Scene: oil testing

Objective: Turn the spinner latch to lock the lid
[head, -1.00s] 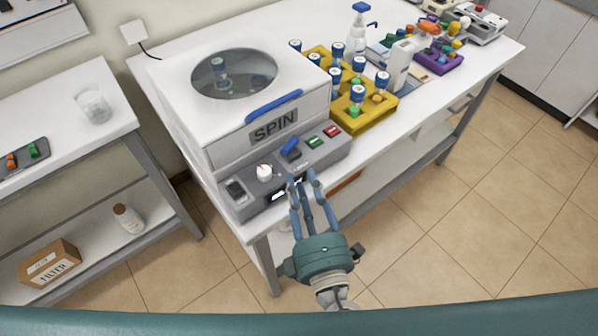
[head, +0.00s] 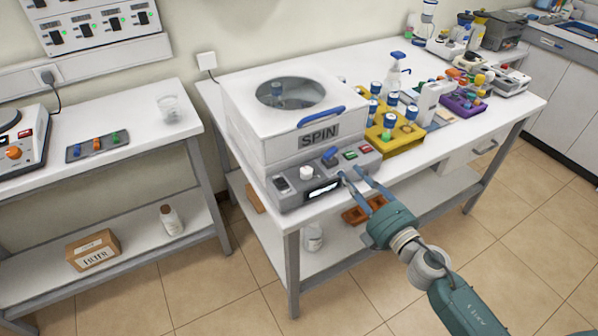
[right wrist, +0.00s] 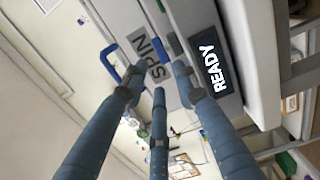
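The spinner (head: 300,130) is a white box with a round window in its lid (head: 250,92) and a blue lid handle (head: 321,116). The lid is down. The blue latch (head: 330,157) sits on the grey front panel, below the SPIN label; it also shows in the right wrist view (right wrist: 158,50). My right gripper (head: 353,175) is just in front of the panel, below and right of the latch. Its fingers are spread, with nothing between them; in the right wrist view the three fingers (right wrist: 157,90) point toward the latch and panel. My left gripper is out of view.
The panel also bears a white knob (head: 306,172), green and red buttons (head: 357,153) and a lit display (head: 324,189), which reads READY in the right wrist view. A yellow rack (head: 404,133) with blue-capped bottles stands right of the spinner. The floor in front is clear.

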